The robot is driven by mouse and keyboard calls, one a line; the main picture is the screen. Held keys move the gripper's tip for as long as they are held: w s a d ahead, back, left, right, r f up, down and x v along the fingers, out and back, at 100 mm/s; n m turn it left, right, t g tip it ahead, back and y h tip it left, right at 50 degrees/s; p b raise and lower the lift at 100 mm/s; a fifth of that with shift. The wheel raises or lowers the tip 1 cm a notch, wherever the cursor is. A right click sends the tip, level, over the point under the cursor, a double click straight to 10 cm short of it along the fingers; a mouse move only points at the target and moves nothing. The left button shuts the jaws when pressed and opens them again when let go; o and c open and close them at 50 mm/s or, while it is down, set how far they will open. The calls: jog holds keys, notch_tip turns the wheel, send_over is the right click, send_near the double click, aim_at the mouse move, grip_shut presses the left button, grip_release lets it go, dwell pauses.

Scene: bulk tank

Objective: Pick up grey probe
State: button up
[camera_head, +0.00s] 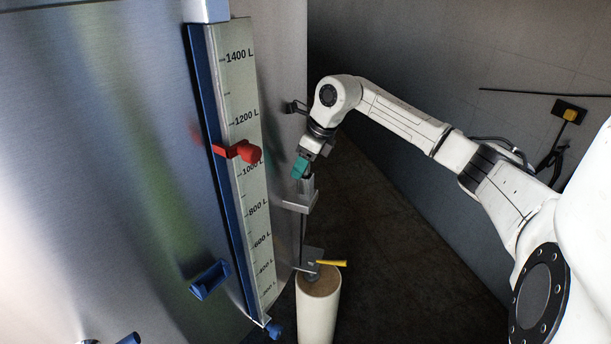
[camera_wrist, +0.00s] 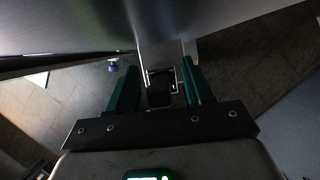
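The grey probe (camera_head: 308,186) appears to be the upright grey piece at a bracket (camera_head: 300,203) on the tank's side in the head view. A thin rod runs down below the bracket. My gripper (camera_head: 301,168), with teal fingers, is directly above the probe's top, pointing down. In the wrist view my gripper (camera_wrist: 160,76) has its two fingers apart. A dark block, likely the probe's top (camera_wrist: 159,91), shows between them with a gap on each side. How deep it sits between the fingers cannot be told.
The steel tank (camera_head: 100,150) fills the left, with a litre scale (camera_head: 240,100) and a red pointer (camera_head: 245,151). A cream post (camera_head: 318,310) stands below, with a yellow lever (camera_head: 331,263) above its top. A grey wall (camera_head: 450,60) is behind my arm. Floor (camera_head: 390,250) right of the post is clear.

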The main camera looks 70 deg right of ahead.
grip_shut()
dwell(0.4)
